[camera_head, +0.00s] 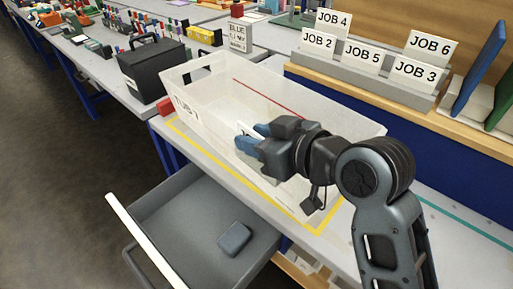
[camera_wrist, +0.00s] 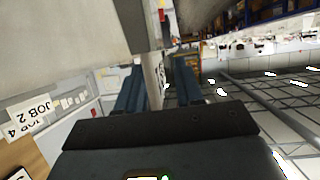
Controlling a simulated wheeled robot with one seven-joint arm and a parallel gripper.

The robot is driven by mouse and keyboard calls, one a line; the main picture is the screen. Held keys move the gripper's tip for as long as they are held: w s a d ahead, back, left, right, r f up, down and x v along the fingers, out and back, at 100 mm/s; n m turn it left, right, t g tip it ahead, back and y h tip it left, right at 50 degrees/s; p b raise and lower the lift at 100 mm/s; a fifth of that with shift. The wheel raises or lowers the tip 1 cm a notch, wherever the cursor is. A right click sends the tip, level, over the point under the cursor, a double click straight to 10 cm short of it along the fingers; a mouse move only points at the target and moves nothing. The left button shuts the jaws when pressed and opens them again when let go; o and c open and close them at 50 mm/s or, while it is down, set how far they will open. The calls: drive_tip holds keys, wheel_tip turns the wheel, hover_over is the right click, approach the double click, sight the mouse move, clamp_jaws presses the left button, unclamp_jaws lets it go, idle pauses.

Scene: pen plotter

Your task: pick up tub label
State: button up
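A translucent white tub (camera_head: 345,118) stands on the workbench. Dark lettering reading like TUB 1, the tub label (camera_head: 186,108), shows at its left end. My gripper (camera_head: 247,137) is over the tub's near side, right of that lettering and apart from it, with its blue fingers pointing left. In the wrist view the two fingers of my gripper (camera_wrist: 158,80) stand apart with a gap between them. A small pale patch shows by the fingertips in the head view; I cannot tell whether it is a card or the tub behind.
A grey drawer (camera_head: 190,225) is open below the bench, with a blue-grey block (camera_head: 235,238) in it. A black box (camera_head: 154,72) stands left of the tub. A rack of job cards (camera_head: 362,70) is behind it. Yellow tape (camera_head: 240,179) borders the tub's spot.

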drive_tip(key=shift+c, duration=0.4)
clamp_jaws()
